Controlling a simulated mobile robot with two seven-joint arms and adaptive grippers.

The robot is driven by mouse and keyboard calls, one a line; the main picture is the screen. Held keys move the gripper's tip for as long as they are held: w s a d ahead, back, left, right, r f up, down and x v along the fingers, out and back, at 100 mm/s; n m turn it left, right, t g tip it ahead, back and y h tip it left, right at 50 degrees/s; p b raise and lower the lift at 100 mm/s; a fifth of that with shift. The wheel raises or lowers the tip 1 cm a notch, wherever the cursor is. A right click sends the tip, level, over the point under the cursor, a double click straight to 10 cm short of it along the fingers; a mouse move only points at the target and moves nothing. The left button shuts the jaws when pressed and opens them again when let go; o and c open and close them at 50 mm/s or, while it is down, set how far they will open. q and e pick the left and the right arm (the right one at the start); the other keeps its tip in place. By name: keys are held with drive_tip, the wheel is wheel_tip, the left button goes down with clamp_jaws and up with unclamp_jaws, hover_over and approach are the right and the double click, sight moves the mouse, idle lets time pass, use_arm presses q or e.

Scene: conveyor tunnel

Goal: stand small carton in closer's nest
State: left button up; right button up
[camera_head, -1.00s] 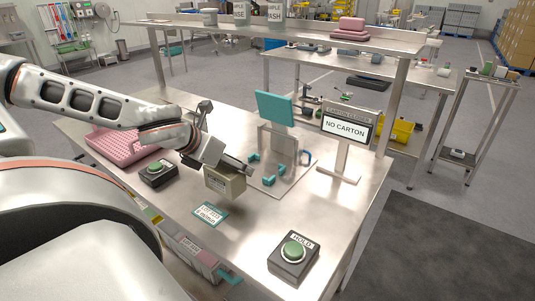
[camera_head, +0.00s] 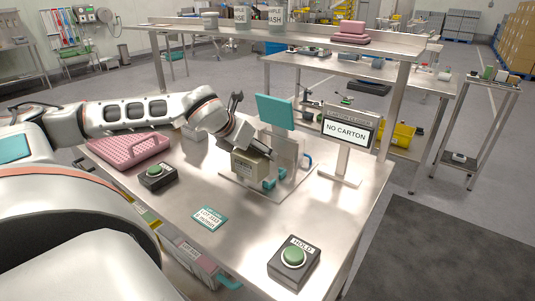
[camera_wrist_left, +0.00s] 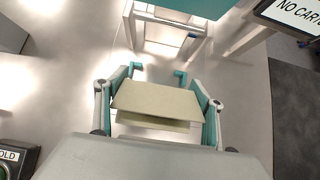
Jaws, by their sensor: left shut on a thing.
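A small beige carton (camera_head: 249,166) is held in my left gripper (camera_head: 262,152), which is shut on it. In the left wrist view the carton (camera_wrist_left: 158,100) sits between the two teal-lined fingers (camera_wrist_left: 158,106). The closer (camera_head: 276,112) is a metal frame with a teal head on a base plate. Its nest is marked by teal corner pieces (camera_head: 269,184); some are hidden by the carton and gripper. The carton is at the nest's left side in the head view; I cannot tell whether it touches the plate. A sign (camera_head: 346,132) reads "NO CARTON". My right gripper is out of view.
A pink perforated tray (camera_head: 128,150) lies at the left.

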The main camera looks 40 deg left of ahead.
use_arm(q)
drive_tip(key=w, duration=0.1)
drive_tip(key=w+p, duration=0.1)
drive_tip(key=w, duration=0.3)
drive_tip(key=shift+w+a+f+p, duration=0.15)
drive_tip(key=shift+a+f+p, duration=0.1)
drive_tip(key=shift+f+p, duration=0.15)
wheel_tip(320, 180, down, 3)
drive_tip(key=shift+r, duration=0.1)
drive_tip(key=o, duration=1.8)
drive_tip(key=shift+r, duration=0.1)
